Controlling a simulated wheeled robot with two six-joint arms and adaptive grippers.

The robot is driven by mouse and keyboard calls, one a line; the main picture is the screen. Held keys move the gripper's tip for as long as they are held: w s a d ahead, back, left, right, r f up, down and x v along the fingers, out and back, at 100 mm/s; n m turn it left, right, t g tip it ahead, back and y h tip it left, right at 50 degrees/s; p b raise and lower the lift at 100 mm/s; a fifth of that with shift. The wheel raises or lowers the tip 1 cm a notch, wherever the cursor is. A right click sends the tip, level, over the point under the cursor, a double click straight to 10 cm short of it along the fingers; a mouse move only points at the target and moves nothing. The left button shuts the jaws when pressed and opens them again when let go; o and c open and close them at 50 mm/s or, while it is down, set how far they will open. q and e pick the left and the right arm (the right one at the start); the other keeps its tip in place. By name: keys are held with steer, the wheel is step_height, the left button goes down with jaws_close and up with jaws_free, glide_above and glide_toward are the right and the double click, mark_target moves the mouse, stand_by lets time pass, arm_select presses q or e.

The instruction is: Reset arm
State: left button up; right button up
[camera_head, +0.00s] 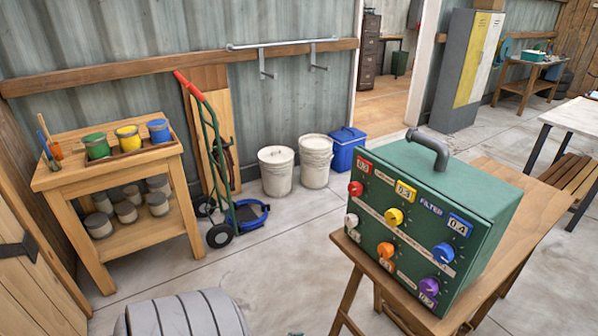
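Neither my left nor my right gripper shows in the head view, and I see no arm of mine for certain. A green filter box (432,213) with a grey handle on top stands on a wooden folding table (535,210) at the right. Its front carries several coloured knobs, among them red, yellow, blue, orange and purple, with number labels such as 0.3 and 0.4. Nothing of mine touches the box.
At the left, a wooden stand (150,235) holds paint cans and brushes. A green hand truck (215,160), two white buckets (277,172) and a blue bin (347,150) stand by the wall. A ribbed grey object (185,315) is cut off below. The middle floor is clear.

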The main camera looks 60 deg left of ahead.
arm_select(q)
steer(key=shift+s+d+f+g, duration=0.25)
steer(key=shift+s+f, duration=0.3)
steer(key=shift+s, duration=0.05)
steer(key=shift+s+d+f+g, duration=0.25)
steer(key=shift+s+f, duration=0.25)
steer(key=shift+s, duration=0.05)
steer(key=s+d+f+m+g, duration=0.1)
steer(key=s+d+f+g, duration=0.2)
steer(key=s, duration=0.7)
steer(key=s+d+f+m+g+h, duration=0.1)
steer(key=s+d+f+g, duration=0.3)
steer(key=s+d+f, duration=0.4)
steer(key=shift+s+d, duration=0.6)
steer(key=shift+s, duration=0.65)
steer(key=shift+f, duration=0.15)
